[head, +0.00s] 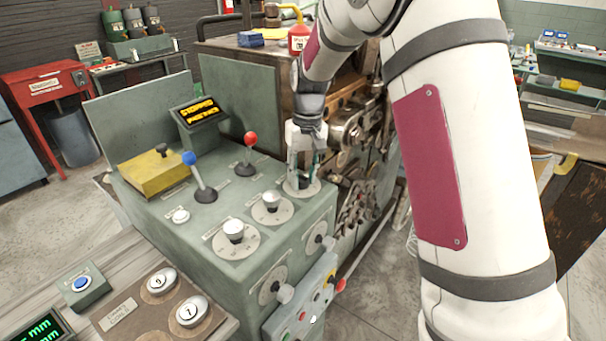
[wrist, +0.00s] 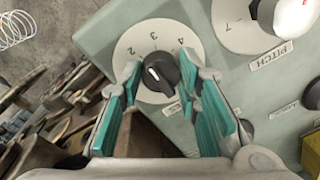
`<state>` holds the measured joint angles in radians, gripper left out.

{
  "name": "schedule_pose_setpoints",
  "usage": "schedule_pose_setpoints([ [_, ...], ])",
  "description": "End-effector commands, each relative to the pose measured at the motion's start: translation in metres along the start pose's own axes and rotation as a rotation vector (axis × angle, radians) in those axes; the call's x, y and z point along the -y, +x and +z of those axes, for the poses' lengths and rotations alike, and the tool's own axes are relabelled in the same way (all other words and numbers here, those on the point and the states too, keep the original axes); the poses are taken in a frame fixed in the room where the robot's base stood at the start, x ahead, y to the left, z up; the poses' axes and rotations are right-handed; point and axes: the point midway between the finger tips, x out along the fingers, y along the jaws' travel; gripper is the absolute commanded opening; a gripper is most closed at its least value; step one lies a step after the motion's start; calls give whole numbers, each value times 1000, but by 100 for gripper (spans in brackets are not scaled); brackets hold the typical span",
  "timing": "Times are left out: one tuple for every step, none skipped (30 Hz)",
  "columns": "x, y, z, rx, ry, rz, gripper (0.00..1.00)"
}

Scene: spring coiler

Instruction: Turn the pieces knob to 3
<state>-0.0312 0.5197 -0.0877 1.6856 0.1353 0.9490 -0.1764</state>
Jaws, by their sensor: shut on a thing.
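The pieces knob (wrist: 160,73) is a dark round knob with a white pointer line, on a pale dial (wrist: 131,50) with the figures 2, 3 and 4 readable. The pointer line slants to the upper left, roughly towards the 2; the exact setting is hard to tell. My gripper (wrist: 160,84) has its teal-padded fingers on either side of the knob and is shut on it. In the head view my gripper (head: 302,172) reaches down onto this dial (head: 312,190) at the console's right corner, mostly hiding the knob. The knob's label is partly covered by a finger.
The pitch knob (wrist: 283,12) sits close beside it. On the green console (head: 200,232) stand more knobs, a blue-topped lever (head: 190,158), a red-topped lever (head: 251,139) and a display (head: 198,110) with orange text. The coiling machine (head: 350,130) stands close behind the gripper.

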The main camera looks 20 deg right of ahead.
Motion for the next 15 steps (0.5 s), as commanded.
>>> schedule_pose_setpoints([
  [0,-1,0,-4,40,1,2],
  [0,-1,0,-6,65,0,2],
  [0,-1,0,-9,98,0,2],
  [1,-1,0,-11,122,0,2],
  [1,-1,0,-12,146,0,2],
  [0,-1,0,-14,176,1,2],
  [0,-1,0,-16,197,1,2],
  [0,-1,0,-17,217,1,2],
  [0,-1,0,-18,243,1,2],
  [0,-1,0,-20,260,1,2],
  [0,-1,0,-21,277,1,2],
  [0,-1,0,-22,297,1,2],
  [0,-1,0,-23,311,1,2],
  [1,-1,0,-24,324,0,2],
  [1,-1,0,-25,340,0,2],
])
